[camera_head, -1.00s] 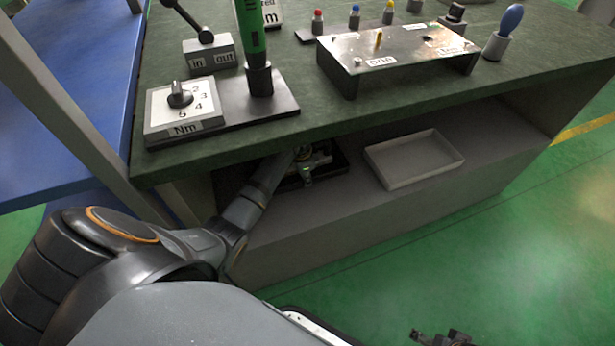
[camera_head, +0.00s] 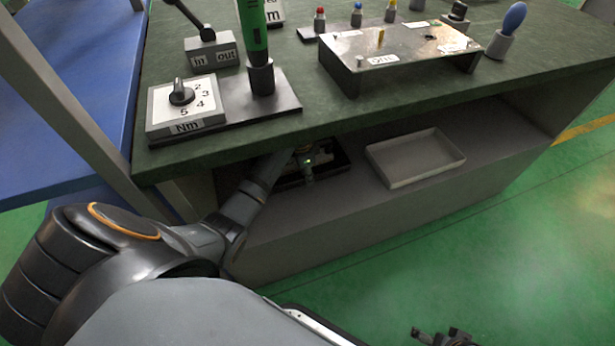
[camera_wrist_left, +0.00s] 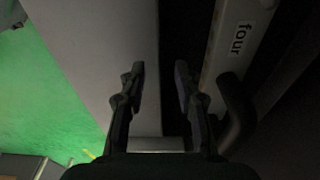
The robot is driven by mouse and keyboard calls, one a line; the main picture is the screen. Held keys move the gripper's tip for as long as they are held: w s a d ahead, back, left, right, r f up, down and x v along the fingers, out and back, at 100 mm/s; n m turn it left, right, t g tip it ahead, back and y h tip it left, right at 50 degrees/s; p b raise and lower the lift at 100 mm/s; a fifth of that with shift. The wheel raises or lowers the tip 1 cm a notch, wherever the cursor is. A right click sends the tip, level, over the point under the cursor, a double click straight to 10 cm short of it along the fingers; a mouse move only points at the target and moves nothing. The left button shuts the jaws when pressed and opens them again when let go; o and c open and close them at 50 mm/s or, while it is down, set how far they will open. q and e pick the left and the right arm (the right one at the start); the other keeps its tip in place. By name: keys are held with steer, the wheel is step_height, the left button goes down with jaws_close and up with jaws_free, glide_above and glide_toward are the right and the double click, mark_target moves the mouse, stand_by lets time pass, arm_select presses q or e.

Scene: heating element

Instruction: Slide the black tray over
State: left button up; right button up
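The black tray (camera_head: 342,166) lies on the shelf under the bench top, at the left end. The bench top and my left arm hide part of it. My left gripper (camera_head: 314,166) reaches in under the bench top and overlaps the black tray in the head view. In the left wrist view the two fingers of this gripper (camera_wrist_left: 158,78) stand apart with a gap between them. A dark strip runs behind the gap there; I cannot tell if a finger touches the tray. My right gripper (camera_head: 440,335) shows only partly at the bottom edge, away from the shelf.
A light grey tray (camera_head: 418,180) lies on the shelf to the right of the black one. The bench top (camera_head: 330,110) overhangs the shelf. The shelf is clear right of the grey tray.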

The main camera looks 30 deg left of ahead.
arm_select(q)
steer(key=r, duration=0.5)
steer(key=shift+s+a+r, duration=0.15)
steer(key=shift+s+a, duration=0.05)
steer(key=shift+s, duration=0.1)
